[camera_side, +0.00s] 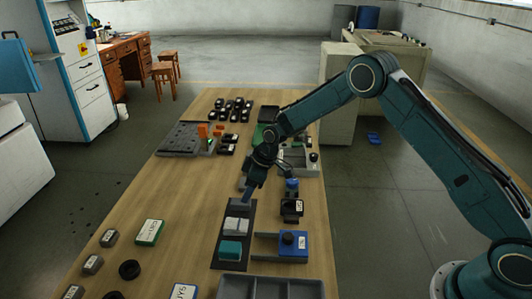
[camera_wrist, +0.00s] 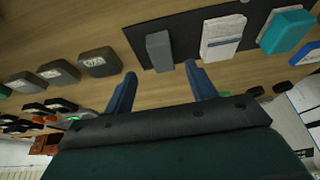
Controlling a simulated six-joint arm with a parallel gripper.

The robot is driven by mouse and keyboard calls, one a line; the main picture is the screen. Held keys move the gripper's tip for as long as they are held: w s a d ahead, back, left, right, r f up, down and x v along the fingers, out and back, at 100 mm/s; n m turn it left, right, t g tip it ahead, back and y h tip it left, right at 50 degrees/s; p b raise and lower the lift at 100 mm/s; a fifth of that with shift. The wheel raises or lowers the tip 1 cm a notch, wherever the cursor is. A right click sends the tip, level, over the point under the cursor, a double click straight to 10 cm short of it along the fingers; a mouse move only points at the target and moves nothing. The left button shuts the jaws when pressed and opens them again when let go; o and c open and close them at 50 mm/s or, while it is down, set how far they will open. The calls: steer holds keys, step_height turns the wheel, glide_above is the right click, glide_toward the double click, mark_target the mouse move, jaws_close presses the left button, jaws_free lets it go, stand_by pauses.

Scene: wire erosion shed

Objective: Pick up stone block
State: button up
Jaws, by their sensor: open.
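A dark mat (camera_side: 219,258) lies on the wooden table, and its edge shows in the wrist view (camera_wrist: 138,38). A plain grey block (camera_wrist: 159,50), which looks like the stone block, lies on the mat. A pale block (camera_wrist: 222,37) lies beside it, also in the side view (camera_side: 237,225), and a teal block (camera_wrist: 287,30) is at the mat's other end, also in the side view (camera_side: 230,250). My gripper (camera_wrist: 160,70) is open and empty, its fingertips straddling the line to the grey block. In the side view my gripper (camera_side: 246,196) is over the mat's far end and partly hides that block.
A blue device (camera_side: 293,244) stands close right of the mat, with a small dark item (camera_side: 292,208) behind it. A grey tray (camera_side: 270,287) is at the near edge. Several small grey blocks and a green-and-white box (camera_side: 149,232) lie left. Bare table separates them from the mat.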

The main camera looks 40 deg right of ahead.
steer(key=shift+x, duration=2.55)
steer(key=shift+a, duration=0.15)
steer(key=shift+r, duration=0.1)
steer(key=c, duration=1.2)
steer(key=shift+o, duration=0.2)
steer(key=shift+r, duration=0.15)
step_height(320, 180, up, 20)
